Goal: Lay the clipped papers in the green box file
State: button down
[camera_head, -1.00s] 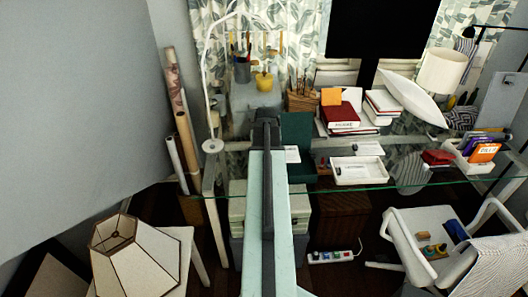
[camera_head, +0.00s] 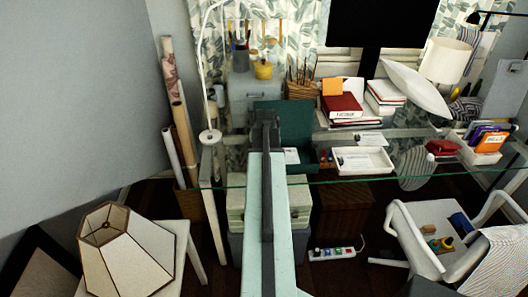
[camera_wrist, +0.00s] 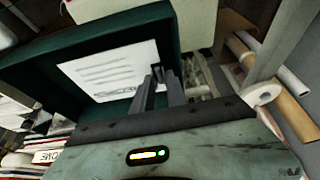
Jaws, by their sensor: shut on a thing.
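The green box file (camera_head: 284,110) stands open on the glass desk, its dark green lid raised at the back. Its rim and inside also show in the wrist view (camera_wrist: 45,66). The clipped papers (camera_wrist: 112,72) are white printed sheets, seen against the dark green inside of the box file. A corner of them shows right of my arm in the head view (camera_head: 291,156). My gripper (camera_wrist: 158,84) is shut on the papers at their near edge, by a dark clip. I cannot tell whether the papers touch the box floor. My arm hides part of the box in the head view.
A white tray (camera_head: 363,161) sits right of the box file. Red and white books (camera_head: 342,106) and a pencil basket (camera_head: 301,89) stand behind. A white chair (camera_head: 425,240) stands at the front right.

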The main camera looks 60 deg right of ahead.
jog(key=c, duration=1.3)
grip_release()
jog(key=shift+o, duration=0.2)
jog(key=p+v, duration=0.7)
jog(key=shift+r, duration=0.4)
jog(key=shift+a, duration=0.1)
jog(key=shift+s, duration=0.1)
